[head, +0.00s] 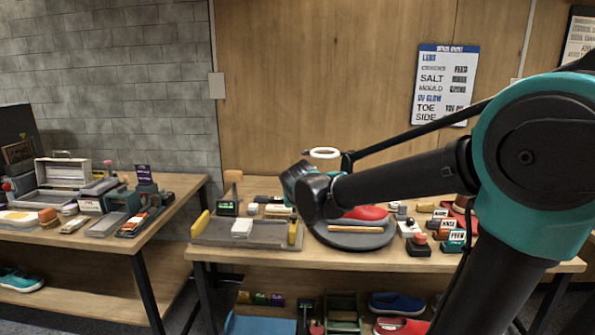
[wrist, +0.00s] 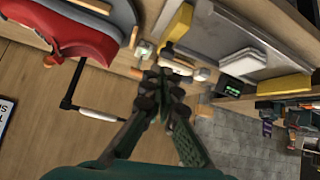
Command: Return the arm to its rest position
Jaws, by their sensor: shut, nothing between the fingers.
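My arm reaches in from the right of the head view, over the middle workbench (head: 420,262). In the wrist view my gripper (wrist: 167,72) has its fingers together, with nothing between them. In the head view the fingers are hidden behind my arm's wrist. A red shoe (head: 365,213) lies on a dark round turntable (head: 350,238) beneath my forearm; the red shoe also shows at the upper left of the wrist view (wrist: 78,32). My gripper is apart from the shoe.
A grey tray (head: 262,240) with a white block (head: 242,228) and yellow pieces lies left of the turntable. Small bottles and a red-topped button (head: 419,243) stand at the right. A second cluttered table (head: 175,205) stands left.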

